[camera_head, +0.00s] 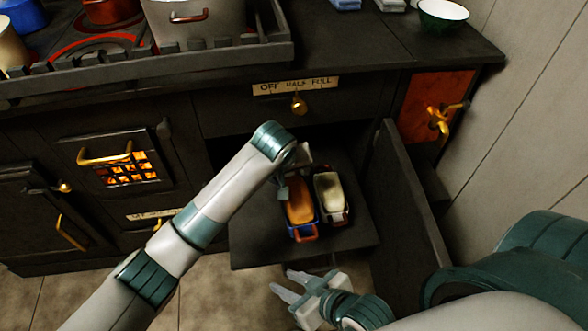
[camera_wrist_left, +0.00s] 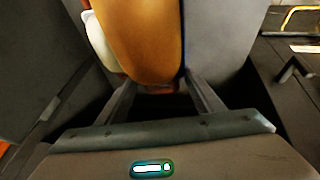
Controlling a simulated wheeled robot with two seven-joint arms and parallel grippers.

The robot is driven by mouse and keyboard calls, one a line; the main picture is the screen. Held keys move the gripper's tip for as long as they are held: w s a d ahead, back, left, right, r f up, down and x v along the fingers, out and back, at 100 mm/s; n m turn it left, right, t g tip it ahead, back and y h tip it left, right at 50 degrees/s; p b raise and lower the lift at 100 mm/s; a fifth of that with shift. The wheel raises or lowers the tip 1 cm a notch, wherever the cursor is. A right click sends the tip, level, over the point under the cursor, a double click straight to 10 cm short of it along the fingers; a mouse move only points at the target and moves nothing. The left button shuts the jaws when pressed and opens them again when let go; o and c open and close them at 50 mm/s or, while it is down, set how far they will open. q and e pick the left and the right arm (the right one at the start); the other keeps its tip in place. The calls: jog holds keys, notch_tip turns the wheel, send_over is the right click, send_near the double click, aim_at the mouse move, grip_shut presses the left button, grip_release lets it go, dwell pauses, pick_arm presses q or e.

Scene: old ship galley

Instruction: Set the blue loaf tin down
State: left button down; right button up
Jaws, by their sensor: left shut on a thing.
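The blue loaf tin (camera_head: 318,222) holds an orange-brown loaf and has reddish handles at its ends. It is over the dark shelf board (camera_head: 255,240) in the open cupboard; I cannot tell whether its base touches the board. My left gripper (camera_head: 288,182) is shut on the tin's far end. In the left wrist view the loaf (camera_wrist_left: 140,38) fills the upper middle, and a reddish handle (camera_wrist_left: 160,88) shows between my left fingers (camera_wrist_left: 163,102). My right gripper (camera_head: 290,283) is open and empty in front of the board.
A second tin with pale contents (camera_head: 331,190) stands close on the right. An open cupboard door (camera_head: 408,205) bounds the right side. Bare board lies left of the blue tin. Above are the counter and a stove with a large pot (camera_head: 195,22).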

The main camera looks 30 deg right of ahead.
pick_arm(q)
jog(key=w+a+r+n, duration=0.1)
jog(key=a+r, duration=0.3)
jog(key=a, duration=0.7)
jog(key=w+a+r, duration=0.1)
jog(key=a+r, duration=0.2)
jog(key=a, duration=0.8)
jog(key=w+a+r+n, duration=0.15)
jog(key=a+r, duration=0.25)
jog(key=a, duration=0.7)
jog(key=s+a+r, duration=0.5)
jog(key=a+r, duration=0.1)
jog(key=a, duration=0.5)
jog(key=shift+a+r+t+y, duration=0.25)
jog(key=shift+r+t+y, duration=0.05)
jog(key=shift+r+y, duration=0.1)
